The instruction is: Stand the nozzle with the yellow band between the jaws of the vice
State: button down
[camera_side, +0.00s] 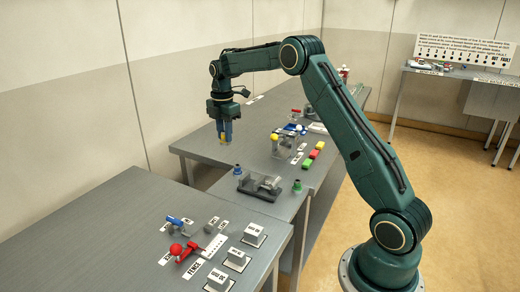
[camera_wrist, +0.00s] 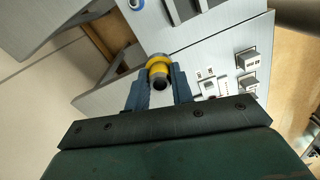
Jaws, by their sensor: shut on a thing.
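My gripper (camera_side: 225,138) is shut on the nozzle with the yellow band (camera_wrist: 158,62) and holds it in the air. In the wrist view the yellow band and the dark round end of the nozzle show between the two blue fingers (camera_wrist: 158,80). In the side view only a little yellow shows at the fingertips. The grey vice (camera_side: 257,188) stands on the bench to the right of and nearer than my gripper. Part of the vice also shows at the top of the wrist view (camera_wrist: 184,10). My gripper and the nozzle are apart from it.
A nozzle with a blue band (camera_side: 237,170) stands just behind the vice, and one with a green band (camera_side: 297,187) stands to its right. Coloured blocks (camera_side: 313,154) and small parts lie farther back. A nearer bench carries a red lever (camera_side: 184,250) and labelled switches.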

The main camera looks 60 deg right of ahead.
jog(key=s+d+f+m, duration=0.3)
jog(key=s+f+m, duration=0.4)
jog(key=m, duration=0.2)
jog(key=shift+s+d+f, duration=0.25)
jog(key=shift+s+d, duration=0.1)
jog(key=shift+f, duration=0.25)
jog(key=shift+f, duration=4.05)
jog(key=c, duration=1.1)
grip_release()
jog(key=shift+r, duration=0.1)
